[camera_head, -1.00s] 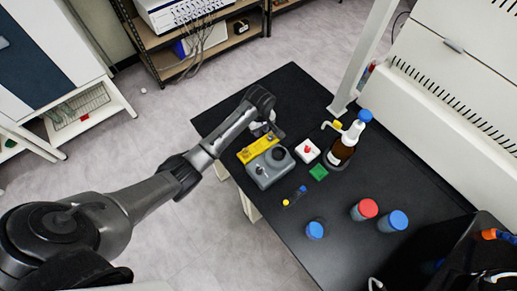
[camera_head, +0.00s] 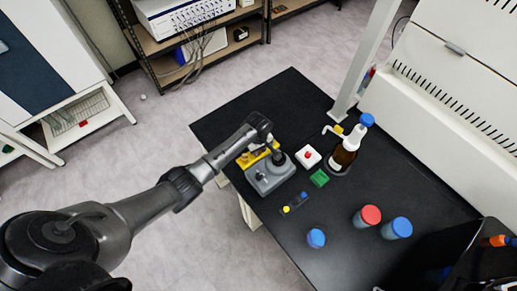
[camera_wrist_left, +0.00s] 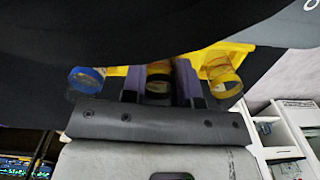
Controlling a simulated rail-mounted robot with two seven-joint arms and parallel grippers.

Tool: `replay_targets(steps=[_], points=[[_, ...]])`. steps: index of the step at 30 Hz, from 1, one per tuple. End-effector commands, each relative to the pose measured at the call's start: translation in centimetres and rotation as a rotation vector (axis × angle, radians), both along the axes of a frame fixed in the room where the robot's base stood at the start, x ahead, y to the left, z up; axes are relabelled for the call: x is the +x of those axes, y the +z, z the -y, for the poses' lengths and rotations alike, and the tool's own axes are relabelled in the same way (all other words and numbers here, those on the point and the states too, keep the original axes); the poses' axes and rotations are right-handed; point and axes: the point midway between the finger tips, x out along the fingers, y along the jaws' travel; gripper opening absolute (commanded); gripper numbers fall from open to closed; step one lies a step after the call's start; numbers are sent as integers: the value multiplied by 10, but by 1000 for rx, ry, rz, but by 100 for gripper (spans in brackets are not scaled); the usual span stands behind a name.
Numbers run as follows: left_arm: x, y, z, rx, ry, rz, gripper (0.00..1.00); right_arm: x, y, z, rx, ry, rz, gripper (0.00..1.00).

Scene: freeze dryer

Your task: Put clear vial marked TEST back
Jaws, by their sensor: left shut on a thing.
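My left gripper (camera_head: 268,148) is at the yellow rack (camera_head: 250,159), beside the grey mixer (camera_head: 268,181). In the left wrist view, its two dark fingers (camera_wrist_left: 160,82) are shut on a vial (camera_wrist_left: 159,88) whose round end shows between them. No TEST marking is readable. The yellow rack (camera_wrist_left: 205,58) is directly behind the held vial. A blue-ringed vial (camera_wrist_left: 86,80) and a yellow-ringed vial (camera_wrist_left: 223,77) sit at either side of it. Whether the held vial is seated in a hole cannot be told. My right gripper is not in view.
Small yellow-and-blue items (camera_head: 295,203) lie in front. Blue (camera_head: 316,238) and red (camera_head: 369,216) capped containers stand nearer on the black table (camera_head: 250,105).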

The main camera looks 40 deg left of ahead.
Motion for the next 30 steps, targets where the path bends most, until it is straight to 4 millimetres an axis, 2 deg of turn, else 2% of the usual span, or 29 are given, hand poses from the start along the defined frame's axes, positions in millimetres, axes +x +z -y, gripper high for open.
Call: replay_targets(steps=[3,4,11,21,26,30], points=[[1,1,0,0,0,1,0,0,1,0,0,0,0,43],[0,1,0,0,0,1,29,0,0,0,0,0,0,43],[0,1,0,0,0,1,51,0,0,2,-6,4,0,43],[1,7,0,0,0,3,53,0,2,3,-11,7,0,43],[1,29,0,0,0,4,53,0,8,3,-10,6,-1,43],[1,56,0,0,0,4,53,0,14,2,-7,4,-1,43]])
